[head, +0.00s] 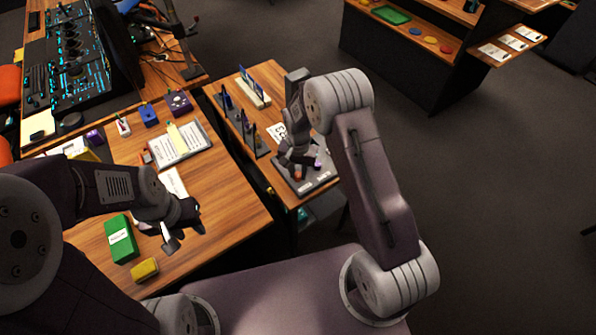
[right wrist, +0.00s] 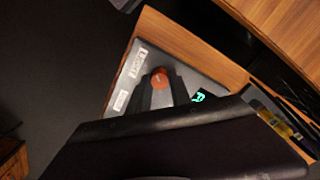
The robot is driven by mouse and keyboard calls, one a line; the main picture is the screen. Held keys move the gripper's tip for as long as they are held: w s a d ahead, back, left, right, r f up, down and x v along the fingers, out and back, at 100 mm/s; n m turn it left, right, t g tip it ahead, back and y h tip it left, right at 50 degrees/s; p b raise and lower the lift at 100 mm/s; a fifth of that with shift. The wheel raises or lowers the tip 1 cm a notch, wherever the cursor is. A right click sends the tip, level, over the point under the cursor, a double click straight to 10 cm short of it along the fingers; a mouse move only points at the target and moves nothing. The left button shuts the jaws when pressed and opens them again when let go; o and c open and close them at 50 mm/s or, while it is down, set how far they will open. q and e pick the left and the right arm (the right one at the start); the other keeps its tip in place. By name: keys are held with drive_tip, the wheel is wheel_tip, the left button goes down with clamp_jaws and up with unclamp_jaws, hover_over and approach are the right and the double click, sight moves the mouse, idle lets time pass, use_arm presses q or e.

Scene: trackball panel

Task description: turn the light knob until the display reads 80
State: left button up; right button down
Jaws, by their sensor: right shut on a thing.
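The dark control panel (head: 322,179) lies on the narrow wooden table, partly covered by my right gripper (head: 300,162). In the right wrist view the panel (right wrist: 190,76) bears an orange-red knob (right wrist: 159,76) and white labels too small to read. My right gripper (right wrist: 160,82) is shut on this knob, one finger on each side. A display (right wrist: 198,97) with teal characters is partly hidden by the gripper body, and its number cannot be read. My left gripper (head: 184,240) is open and empty above the larger desk, away from the panel.
The desk (head: 225,215) holds a green box (head: 121,239), a yellow block (head: 145,269) and an open notebook (head: 181,146). Dark upright holders (head: 250,133) stand behind the panel on the narrow table. Open floor lies to the right.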

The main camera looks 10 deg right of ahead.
sight(298, 174)
drive_tip(key=shift+w, duration=0.1)
drive_tip(key=c, duration=1.2)
unclamp_jaws()
drive_tip(key=shift+o, duration=0.2)
wheel_tip(298, 174, up, 9)
